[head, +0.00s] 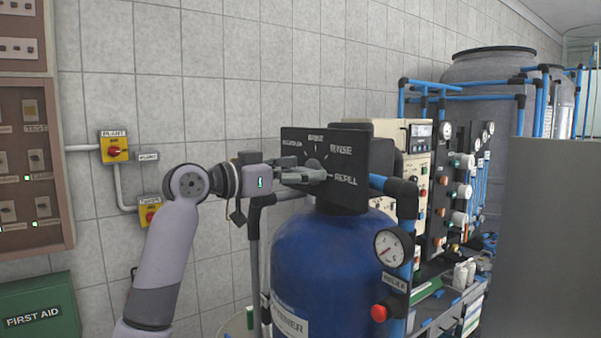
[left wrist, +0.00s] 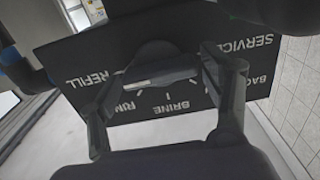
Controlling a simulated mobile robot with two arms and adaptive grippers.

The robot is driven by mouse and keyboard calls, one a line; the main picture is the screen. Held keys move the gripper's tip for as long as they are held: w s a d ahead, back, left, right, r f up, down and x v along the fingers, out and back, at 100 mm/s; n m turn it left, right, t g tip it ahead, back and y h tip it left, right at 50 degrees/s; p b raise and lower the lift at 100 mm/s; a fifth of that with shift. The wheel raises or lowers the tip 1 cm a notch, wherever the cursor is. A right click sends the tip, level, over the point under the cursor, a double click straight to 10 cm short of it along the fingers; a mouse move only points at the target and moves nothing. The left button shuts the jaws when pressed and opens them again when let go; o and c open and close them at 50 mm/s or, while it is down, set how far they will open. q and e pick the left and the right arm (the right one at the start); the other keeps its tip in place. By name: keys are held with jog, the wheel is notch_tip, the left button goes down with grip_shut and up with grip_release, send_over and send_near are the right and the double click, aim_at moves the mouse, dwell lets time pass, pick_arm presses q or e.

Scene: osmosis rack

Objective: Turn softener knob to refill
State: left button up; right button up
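The softener's black control panel (head: 353,160) carries white labels, with REFILL (head: 345,181) at its lower right in the head view. The knob (left wrist: 152,54) is a dark round dial with a grey bar across it, and it sits at the panel's middle in the left wrist view. My left gripper (head: 310,172) is at the panel in front of the knob and hides most of it in the head view. In the left wrist view the gripper (left wrist: 160,70) is open, with one finger near each end of the bar. I cannot tell whether they touch it. My right gripper is not in view.
The blue softener tank (head: 325,252) stands below the panel, with a pressure gauge (head: 389,248) and a red knob (head: 379,313) at its right. Yellow wall switches (head: 115,147) are at the left. A grey surface (head: 547,230) blocks the right side.

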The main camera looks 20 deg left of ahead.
pick_arm(q)
jog(key=shift+o, duration=0.8)
jog(key=v, duration=1.2)
